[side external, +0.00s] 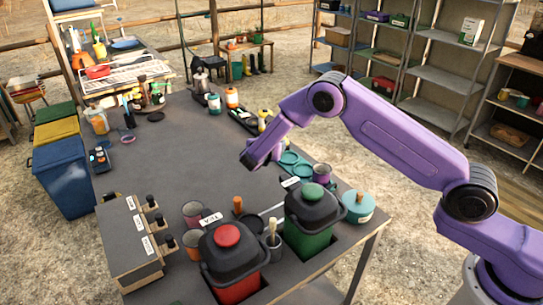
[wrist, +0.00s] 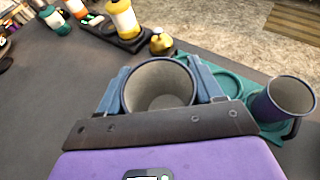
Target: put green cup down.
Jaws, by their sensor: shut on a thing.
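My gripper (side external: 262,158) hangs over the dark table near the left end of a teal tray (side external: 282,169). I look down into the cup's empty grey inside and dark rim. Its outer colour hardly shows there, and in the side view the cup is hidden or too small to make out. Whether it touches the table cannot be told. The teal tray (wrist: 233,80) has round rings, with a purple cup (wrist: 283,100) at its right.
Red (side external: 234,262) and green (side external: 308,225) lidded bins and a teal pot (side external: 358,208) stand at the near end. The table left of my gripper is clear.

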